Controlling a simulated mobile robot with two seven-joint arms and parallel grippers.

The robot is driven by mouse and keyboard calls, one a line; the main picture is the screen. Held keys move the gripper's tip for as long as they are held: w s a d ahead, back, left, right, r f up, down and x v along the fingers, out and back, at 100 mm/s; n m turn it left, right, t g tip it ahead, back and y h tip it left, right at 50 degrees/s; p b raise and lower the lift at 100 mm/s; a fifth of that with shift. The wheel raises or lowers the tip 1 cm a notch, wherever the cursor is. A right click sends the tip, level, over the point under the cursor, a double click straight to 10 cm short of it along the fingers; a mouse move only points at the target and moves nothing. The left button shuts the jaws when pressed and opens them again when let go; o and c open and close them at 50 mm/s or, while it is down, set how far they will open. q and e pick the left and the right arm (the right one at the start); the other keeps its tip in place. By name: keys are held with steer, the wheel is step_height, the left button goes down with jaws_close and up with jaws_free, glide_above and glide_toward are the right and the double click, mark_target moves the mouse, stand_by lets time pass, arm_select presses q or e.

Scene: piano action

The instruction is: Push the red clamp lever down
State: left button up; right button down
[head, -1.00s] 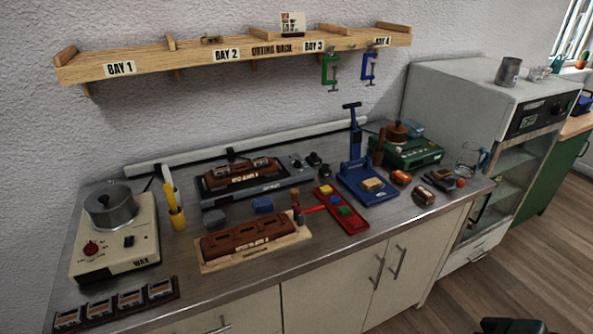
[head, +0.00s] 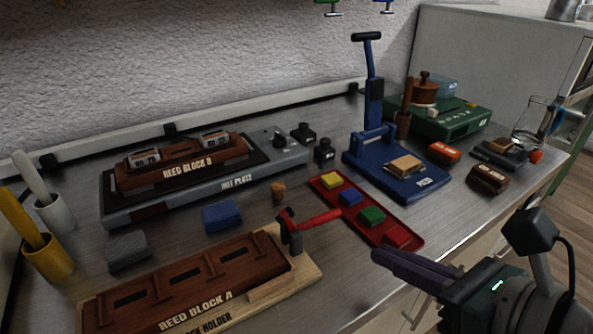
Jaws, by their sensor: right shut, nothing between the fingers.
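The red clamp lever (head: 318,221) sticks out to the right from a dark clamp post (head: 291,235) at the right end of the wooden block holder (head: 306,272). The lever lies close to level, rising slightly toward its tip, which reaches over the edge of the red tray. Reed block A (head: 200,278) lies in the holder. My right gripper (head: 378,257) is shut and empty, in front of the red tray and to the right of the lever, apart from it. It points left. My left gripper is not in view.
The red tray (head: 398,221) with several coloured pieces lies just behind my right gripper. A blue press (head: 377,169) stands behind it. A grey hot plate (head: 195,195) bears reed block B (head: 185,165).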

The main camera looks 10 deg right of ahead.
mark_target(340, 253)
steer(key=shift+s, duration=0.2)
steer(key=b+x, duration=0.2)
steer(key=x, duration=0.7)
steer(key=shift+b, duration=0.35)
steer(key=shift+w+a+f, duration=0.15)
steer(key=shift+w+f, duration=0.05)
steer(key=shift+w, duration=0.3)
steer(key=shift+r, duration=0.1)
steer(key=shift+r+h+p, duration=0.1)
steer(key=shift+h+p, duration=0.2)
steer(key=shift+r+n+p, duration=0.25)
steer(key=shift+n+p, duration=0.15)
steer(key=shift+n, duration=0.1)
